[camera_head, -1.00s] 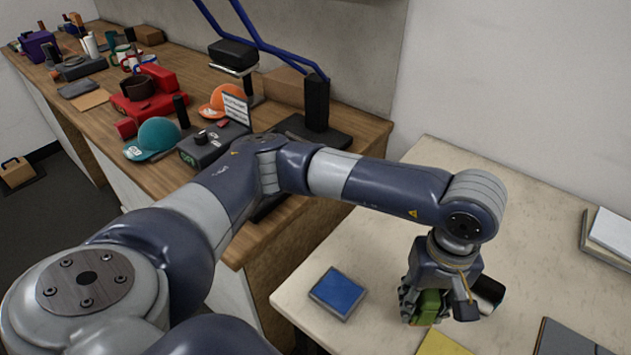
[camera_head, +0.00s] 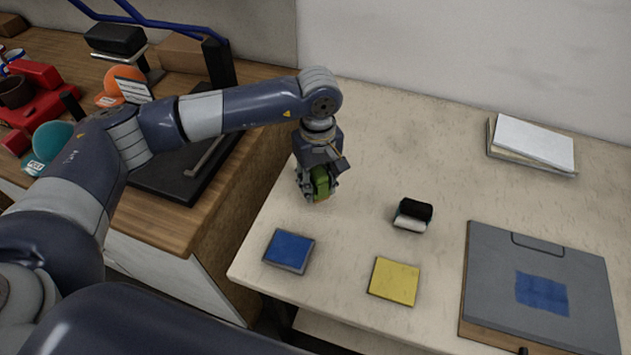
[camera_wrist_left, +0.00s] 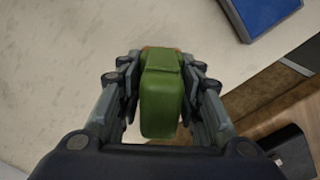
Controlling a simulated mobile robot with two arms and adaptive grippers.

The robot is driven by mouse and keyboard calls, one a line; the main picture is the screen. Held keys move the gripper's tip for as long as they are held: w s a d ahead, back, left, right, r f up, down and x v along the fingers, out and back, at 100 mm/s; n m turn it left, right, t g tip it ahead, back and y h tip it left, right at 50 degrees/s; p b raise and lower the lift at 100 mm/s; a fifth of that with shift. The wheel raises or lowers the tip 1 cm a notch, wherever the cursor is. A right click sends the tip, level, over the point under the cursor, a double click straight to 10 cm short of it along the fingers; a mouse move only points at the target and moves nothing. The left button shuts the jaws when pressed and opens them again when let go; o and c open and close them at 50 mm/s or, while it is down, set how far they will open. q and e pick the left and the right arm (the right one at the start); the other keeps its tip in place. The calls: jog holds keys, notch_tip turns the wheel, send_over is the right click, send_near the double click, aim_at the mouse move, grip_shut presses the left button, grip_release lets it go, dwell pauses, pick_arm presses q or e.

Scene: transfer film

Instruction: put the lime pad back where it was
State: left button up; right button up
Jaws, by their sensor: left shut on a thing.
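My left gripper (camera_head: 317,190) is shut on a green, rounded, pad-like block (camera_head: 321,181), the thing nearest to lime in view. In the left wrist view the block (camera_wrist_left: 160,100) sits between the fingers (camera_wrist_left: 160,90), with a brownish edge at its far end. The gripper points down near the left edge of the pale table (camera_head: 400,150), beyond the blue pad (camera_head: 289,251). Whether the block touches the table I cannot tell. The yellow pad (camera_head: 394,281) lies flat at the front. My right gripper is not in view.
A black and white block (camera_head: 413,215) stands mid-table. A grey clipboard-like board with a blue patch (camera_head: 490,260) lies at right, and white sheets (camera_head: 535,142) at the back right. The wooden counter (camera_head: 225,200) adjoins at left. The table's back middle is clear.

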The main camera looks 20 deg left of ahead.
aim_at(316, 189)
pick_arm(q)
jog(key=shift+w+a, duration=0.25)
jog(key=shift+w, duration=0.2)
notch_tip(316, 189, down, 3)
jog(key=shift+w+a+f+p, duration=0.1)
jog(key=shift+p, duration=1.1)
jog(key=shift+f, duration=0.25)
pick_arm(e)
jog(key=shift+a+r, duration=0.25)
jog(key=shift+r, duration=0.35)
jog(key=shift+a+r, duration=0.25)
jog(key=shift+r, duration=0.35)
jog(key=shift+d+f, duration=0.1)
pick_arm(q)
jog(key=shift+f+b, duration=0.2)
jog(key=shift+b, duration=0.1)
jog(key=o, duration=0.9)
jog(key=shift+o, duration=0.2)
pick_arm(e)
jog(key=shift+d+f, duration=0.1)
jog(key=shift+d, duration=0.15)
pick_arm(q)
jog(key=shift+r, duration=0.15)
